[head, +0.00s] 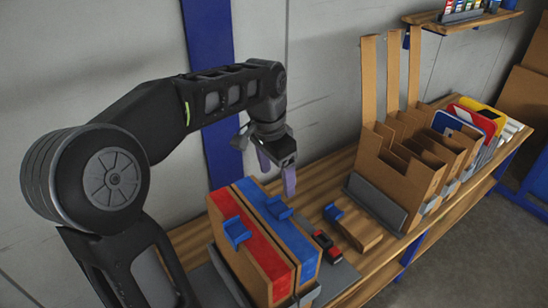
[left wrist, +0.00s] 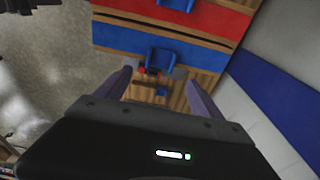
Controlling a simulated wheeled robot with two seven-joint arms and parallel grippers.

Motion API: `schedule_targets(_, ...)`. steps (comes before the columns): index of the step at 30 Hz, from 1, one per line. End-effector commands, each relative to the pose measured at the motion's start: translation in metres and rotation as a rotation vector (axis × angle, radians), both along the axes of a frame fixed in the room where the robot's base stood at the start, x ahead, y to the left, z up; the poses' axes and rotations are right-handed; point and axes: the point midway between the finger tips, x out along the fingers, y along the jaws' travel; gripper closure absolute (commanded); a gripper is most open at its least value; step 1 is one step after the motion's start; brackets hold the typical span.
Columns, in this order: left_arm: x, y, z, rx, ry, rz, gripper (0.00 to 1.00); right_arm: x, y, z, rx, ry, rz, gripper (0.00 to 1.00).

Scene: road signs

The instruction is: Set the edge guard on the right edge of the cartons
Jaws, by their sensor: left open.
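Two cartons stand side by side on the bench, one with red tape (head: 252,247) and one with blue tape (head: 292,243). A blue edge guard (head: 278,208) is at the right top edge of the blue-taped carton; I cannot tell how fully it sits. It also shows in the left wrist view (left wrist: 167,60). My right gripper is not in view.
A red and black tool (head: 325,244) lies just right of the cartons. Beside it is a small cardboard box (head: 358,232) with a blue piece (head: 334,212) at its end. Tall cardboard holders (head: 393,178) and coloured signs (head: 478,119) stand farther right. A wall is behind.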

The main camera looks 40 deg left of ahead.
Motion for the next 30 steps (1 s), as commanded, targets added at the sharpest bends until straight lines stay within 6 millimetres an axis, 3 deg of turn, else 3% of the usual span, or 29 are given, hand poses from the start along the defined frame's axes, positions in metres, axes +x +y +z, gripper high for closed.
schedule_targets(3,-0.002,0.001,0.026,0.002,-0.005,0.0,0.23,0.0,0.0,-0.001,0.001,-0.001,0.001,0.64)
schedule_targets(10,-0.006,0.002,0.054,0.001,-0.001,0.0,0.23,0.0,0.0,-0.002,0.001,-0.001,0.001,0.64)
schedule_targets(30,-0.007,0.002,0.057,0.001,0.001,0.001,0.23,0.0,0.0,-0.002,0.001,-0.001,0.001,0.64)
